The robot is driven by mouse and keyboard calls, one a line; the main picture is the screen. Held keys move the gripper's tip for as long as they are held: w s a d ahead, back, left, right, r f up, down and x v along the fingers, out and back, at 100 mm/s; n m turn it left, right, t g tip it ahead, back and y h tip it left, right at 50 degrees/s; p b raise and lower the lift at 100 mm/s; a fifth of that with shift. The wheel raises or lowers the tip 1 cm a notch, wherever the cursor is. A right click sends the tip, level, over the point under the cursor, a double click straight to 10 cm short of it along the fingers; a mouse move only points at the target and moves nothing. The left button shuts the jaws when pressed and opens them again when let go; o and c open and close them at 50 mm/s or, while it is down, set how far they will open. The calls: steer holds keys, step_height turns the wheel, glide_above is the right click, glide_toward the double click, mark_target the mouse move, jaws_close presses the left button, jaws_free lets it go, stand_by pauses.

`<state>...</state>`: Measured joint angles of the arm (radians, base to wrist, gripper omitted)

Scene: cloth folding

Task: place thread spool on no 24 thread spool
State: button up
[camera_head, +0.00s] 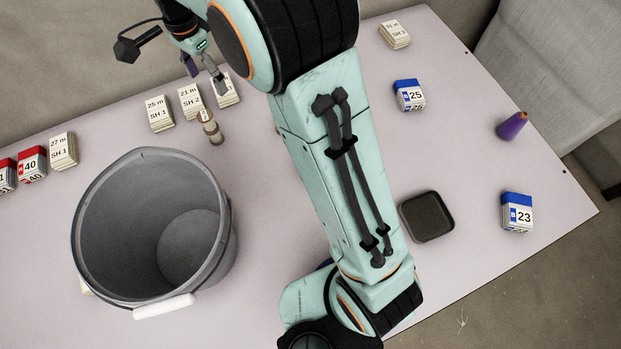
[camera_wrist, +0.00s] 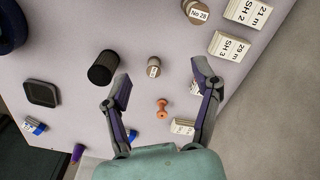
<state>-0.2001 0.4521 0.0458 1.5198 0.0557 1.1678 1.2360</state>
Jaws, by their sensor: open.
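My gripper (camera_wrist: 162,88) is open in the wrist view, with its two fingers spread wide. A small orange-brown thread spool (camera_wrist: 162,108) appears between the fingers, and nothing is held. A beige spool (camera_wrist: 154,67) with a small label, too small to read, appears just beyond it, apart from it. Another spool (camera_wrist: 197,12), labelled No 28, is at the top edge. In the head view my gripper (camera_head: 206,72) is at the upper left, above the far part of the table. A tan labelled spool (camera_head: 211,129) stands below it there. The orange-brown spool is not visible in the head view.
A large grey bucket (camera_head: 82,215) stands at the left. Paper-labelled stacks (camera_head: 159,112) line the far side. A black cylinder (camera_wrist: 103,68) stands left of the spools in the wrist view. A dark tray (camera_head: 428,216), blue-white boxes (camera_head: 517,212) and purple cone (camera_head: 512,126) are at the right.

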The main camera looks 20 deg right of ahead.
steer(key=s+d+r+n, duration=0.2)
steer(key=s+d+n, duration=0.1)
steer(key=s, duration=0.3)
steer(key=s+d+r+n, duration=0.2)
steer(key=s, duration=0.3)
steer(key=s+d+f+n, duration=0.1)
steer(key=s+n, duration=0.3)
steer(key=s, duration=0.4)
steer(key=s+d+f+n, duration=0.1)
steer(key=s+n, duration=0.3)
steer(key=s, duration=0.4)
steer(key=shift+s+d+f+y, duration=0.3)
steer(key=shift+s+f+y, duration=0.1)
steer(key=shift+f, duration=0.25)
